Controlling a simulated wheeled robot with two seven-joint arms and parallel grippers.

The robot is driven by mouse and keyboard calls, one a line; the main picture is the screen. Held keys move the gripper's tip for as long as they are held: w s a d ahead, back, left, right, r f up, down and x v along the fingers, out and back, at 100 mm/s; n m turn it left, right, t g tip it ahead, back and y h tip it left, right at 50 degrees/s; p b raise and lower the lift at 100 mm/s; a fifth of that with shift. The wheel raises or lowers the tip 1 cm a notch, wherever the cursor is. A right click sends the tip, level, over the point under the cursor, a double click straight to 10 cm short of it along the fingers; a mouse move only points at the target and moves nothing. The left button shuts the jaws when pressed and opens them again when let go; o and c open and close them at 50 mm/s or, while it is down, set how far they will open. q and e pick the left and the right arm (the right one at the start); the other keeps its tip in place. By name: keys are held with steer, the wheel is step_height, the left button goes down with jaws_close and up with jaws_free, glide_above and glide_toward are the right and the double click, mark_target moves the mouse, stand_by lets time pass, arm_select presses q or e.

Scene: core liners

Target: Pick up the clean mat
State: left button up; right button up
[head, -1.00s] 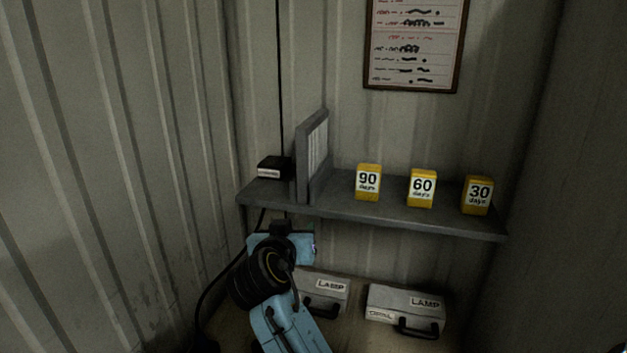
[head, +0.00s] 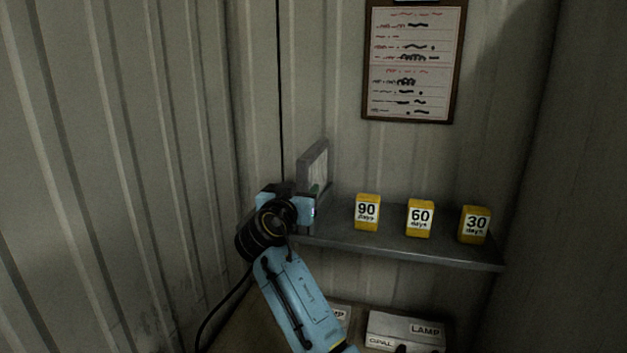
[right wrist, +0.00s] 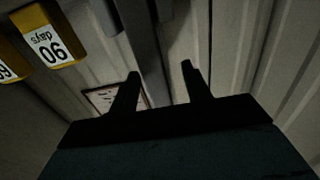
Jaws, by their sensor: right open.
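I cannot make out anything that is clearly the clean mat. A grey upright holder with a pale panel (head: 315,168) stands at the left part of the shelf (head: 420,247). The fingertips are hidden there. My left gripper is not in view.
Yellow blocks marked 90 (head: 367,212), 60 (head: 420,218) and 30 days (head: 474,224) stand on the shelf. A clipboard (head: 412,65) hangs on the wall above. Walls close in on both sides.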

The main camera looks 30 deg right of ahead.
mark_target(312, 166)
steer(key=w+d, duration=0.1)
steer(key=w+d+p, duration=0.1)
steer(key=d, duration=0.1)
steer(key=shift+d+r, duration=0.15)
steer(key=shift+r, duration=0.25)
steer(key=shift+w+d+f, duration=0.1)
steer(key=shift+w+d, duration=0.05)
steer(key=shift+w, duration=0.1)
steer(key=shift+c, duration=0.2)
jaws_close()
